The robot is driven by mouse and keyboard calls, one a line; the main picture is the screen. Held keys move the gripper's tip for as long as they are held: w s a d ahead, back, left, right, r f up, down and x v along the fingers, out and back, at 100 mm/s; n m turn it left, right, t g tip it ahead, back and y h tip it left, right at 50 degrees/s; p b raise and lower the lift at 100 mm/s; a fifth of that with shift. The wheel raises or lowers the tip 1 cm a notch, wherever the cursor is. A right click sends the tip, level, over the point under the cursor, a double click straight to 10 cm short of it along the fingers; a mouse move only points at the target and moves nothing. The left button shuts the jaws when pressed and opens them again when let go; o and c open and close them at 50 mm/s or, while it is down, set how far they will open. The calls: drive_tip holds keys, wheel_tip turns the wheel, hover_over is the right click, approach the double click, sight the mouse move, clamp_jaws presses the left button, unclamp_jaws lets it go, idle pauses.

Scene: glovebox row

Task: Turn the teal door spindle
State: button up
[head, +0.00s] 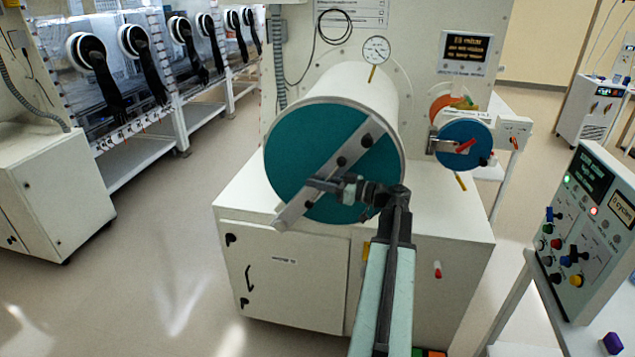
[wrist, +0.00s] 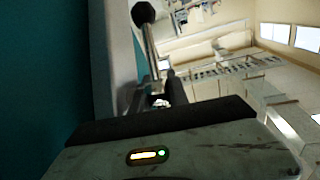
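The large round teal door (head: 300,140) closes the front end of a white cylinder. A pale grey bar (head: 293,211) crosses it diagonally from upper right to lower left. Dark round knobs of the spindle (head: 341,161) show along the bar. My gripper (head: 320,184) is at the bar, below and left of the spindle's middle knob. In the wrist view, a metal rod with a black ball end (wrist: 143,13) runs down to between my gripper's fingers (wrist: 160,98). Whether the fingers press on it cannot be told. The teal door (wrist: 45,70) fills the left side there.
A smaller blue round door (head: 462,152) with a red handle is right of the cylinder. A dial gauge (head: 376,50) stands above. A control console (head: 590,225) is at the right. Glovebox ports with black gloves (head: 145,65) line the left. Floor is clear at left.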

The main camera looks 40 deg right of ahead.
drive_tip(key=shift+w, duration=0.2)
clamp_jaws()
idle(1.3)
